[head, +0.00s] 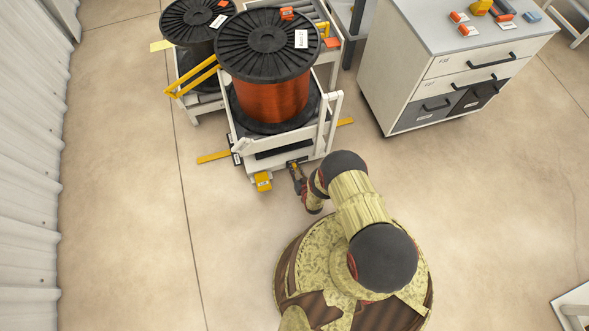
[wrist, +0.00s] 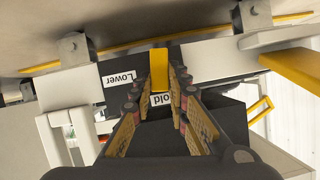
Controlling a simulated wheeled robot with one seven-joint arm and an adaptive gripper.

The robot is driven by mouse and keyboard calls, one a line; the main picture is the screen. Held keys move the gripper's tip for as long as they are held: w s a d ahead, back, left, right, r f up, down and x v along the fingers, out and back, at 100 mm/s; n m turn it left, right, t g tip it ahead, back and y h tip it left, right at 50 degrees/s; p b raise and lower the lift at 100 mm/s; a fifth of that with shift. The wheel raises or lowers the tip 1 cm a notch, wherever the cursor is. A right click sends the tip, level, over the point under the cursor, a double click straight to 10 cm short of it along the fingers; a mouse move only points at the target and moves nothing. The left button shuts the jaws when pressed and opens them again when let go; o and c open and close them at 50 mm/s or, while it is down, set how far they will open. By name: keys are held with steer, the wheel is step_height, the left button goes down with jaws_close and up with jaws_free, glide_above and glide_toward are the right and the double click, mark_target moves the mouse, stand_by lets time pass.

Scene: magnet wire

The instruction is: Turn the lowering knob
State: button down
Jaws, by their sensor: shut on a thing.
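The lowering knob shows as a yellow bar (wrist: 159,65) in the wrist view. It stands upright in the picture, between the fingertips of my gripper (wrist: 160,88), which is shut on it. A white "Lower" label (wrist: 119,79) lies to its left. A second label (wrist: 161,99), of which "old" can be read, shows just below the knob between the fingers.
The cart carries a large spool of copper wire (head: 270,100) with a black flange. A second spool (head: 195,20) stands behind. A drawer cabinet (head: 440,75) is at right. Open floor lies left and right.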

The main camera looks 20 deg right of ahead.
steer(key=m+y, duration=0.1)
steer(key=m, duration=0.1)
steer(key=d+m+y, duration=0.1)
steer(key=shift+f+m, duration=0.2)
steer(key=shift+m, duration=0.2)
stand_by(0.4)
steer(key=c, duration=1.7)
jaws_free()
steer(key=shift+r, duration=0.1)
steer(key=shift+r, duration=4.9)
